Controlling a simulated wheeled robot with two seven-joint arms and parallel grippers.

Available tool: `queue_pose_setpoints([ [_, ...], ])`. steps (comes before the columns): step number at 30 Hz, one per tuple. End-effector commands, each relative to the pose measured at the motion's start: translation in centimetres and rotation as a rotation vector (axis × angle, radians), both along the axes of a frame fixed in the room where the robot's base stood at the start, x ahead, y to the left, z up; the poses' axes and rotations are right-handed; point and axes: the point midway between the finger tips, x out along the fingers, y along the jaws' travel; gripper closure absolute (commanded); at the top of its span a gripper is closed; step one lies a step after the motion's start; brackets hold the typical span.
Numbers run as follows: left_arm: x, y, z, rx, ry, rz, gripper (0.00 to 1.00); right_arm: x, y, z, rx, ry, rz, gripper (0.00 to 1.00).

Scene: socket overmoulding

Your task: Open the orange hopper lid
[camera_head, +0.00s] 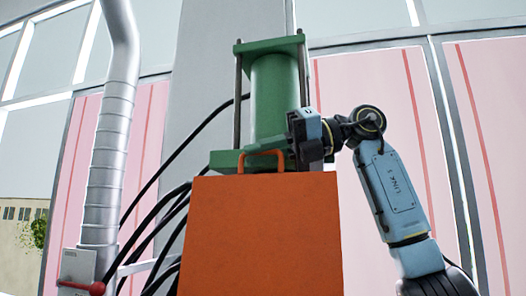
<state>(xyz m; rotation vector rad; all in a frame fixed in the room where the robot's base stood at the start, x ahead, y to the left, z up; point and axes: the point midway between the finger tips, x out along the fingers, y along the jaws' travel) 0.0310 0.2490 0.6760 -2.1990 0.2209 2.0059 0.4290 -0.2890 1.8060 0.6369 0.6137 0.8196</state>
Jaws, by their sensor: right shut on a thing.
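The orange hopper lid (260,235) fills the lower middle of the head view as a broad, flat orange panel. Its orange handle (262,153) stands at the panel's top edge. My right gripper (291,153) is at the right end of this handle and is shut on it. The fingertips are small and partly hidden, so the exact grip is hard to see. Whether the lid is tilted up from the hopper cannot be told, as the hopper's body is not clearly visible. My left gripper is not in view.
A green press cylinder (274,98) with dark rods stands right behind the panel and gripper. Black hoses (172,205) curve at the left, beside a silver duct (110,150) and a box with a red lever (93,288). Pink wall panels stand behind.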

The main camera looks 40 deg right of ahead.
Motion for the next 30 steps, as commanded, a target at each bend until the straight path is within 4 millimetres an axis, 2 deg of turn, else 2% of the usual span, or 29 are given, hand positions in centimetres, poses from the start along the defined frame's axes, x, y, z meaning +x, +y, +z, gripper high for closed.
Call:
queue_pose_setpoints([
  [1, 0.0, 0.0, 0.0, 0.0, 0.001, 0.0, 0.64, 0.2, 0.2, -0.3, -0.007, 0.005, 0.003, 1.0],
  [2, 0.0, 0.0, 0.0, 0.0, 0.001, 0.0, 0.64, 0.2, 0.2, -0.3, -0.007, 0.006, 0.002, 0.85],
  [6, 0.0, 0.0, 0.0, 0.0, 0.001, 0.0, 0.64, 0.1, 0.1, -0.2, -0.006, 0.004, 0.002, 0.69],
  [17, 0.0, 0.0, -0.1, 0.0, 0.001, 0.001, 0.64, -0.3, -0.5, 0.1, -0.001, 0.001, -0.001, 0.69],
  [20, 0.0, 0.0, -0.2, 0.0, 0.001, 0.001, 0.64, -1.1, -1.7, 0.5, -0.001, 0.0, -0.002, 0.69],
  [30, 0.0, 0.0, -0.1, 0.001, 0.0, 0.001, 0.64, -5.1, -7.8, 2.4, 0.0, 0.001, -0.001, 0.69],
])
